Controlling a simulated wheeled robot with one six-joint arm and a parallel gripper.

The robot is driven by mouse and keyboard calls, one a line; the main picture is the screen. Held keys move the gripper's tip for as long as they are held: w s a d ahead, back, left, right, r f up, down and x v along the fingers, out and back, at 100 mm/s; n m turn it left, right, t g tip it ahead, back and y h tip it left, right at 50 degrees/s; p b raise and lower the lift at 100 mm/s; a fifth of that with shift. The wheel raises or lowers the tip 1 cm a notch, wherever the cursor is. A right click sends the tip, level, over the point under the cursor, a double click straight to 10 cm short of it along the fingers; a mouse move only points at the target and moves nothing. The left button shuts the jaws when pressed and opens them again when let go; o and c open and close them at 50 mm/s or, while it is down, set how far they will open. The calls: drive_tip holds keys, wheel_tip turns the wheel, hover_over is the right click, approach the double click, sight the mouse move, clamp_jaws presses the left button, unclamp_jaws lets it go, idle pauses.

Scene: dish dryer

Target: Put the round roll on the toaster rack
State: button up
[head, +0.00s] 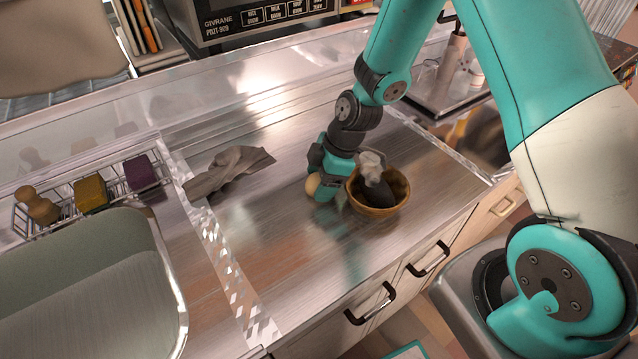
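My gripper (321,192) is low over the metal counter, just left of a brown bowl. A small tan rounded thing (313,185), which looks like the round roll, shows at the gripper's left side and is partly hidden by it. The fingertips are too small and covered to tell whether they are open or closed on it. I cannot make out the toaster rack for certain in the head view.
The brown bowl (378,208) holds a dark thing and a pale one. A crumpled grey cloth (229,170) lies to the left. Further left are a wire rack with a yellow sponge (90,193) and a purple sponge (141,173), and a sink (95,285). The front counter is clear.

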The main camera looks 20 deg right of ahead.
drive_tip(key=c, duration=0.5)
drive_tip(key=shift+r, duration=0.1)
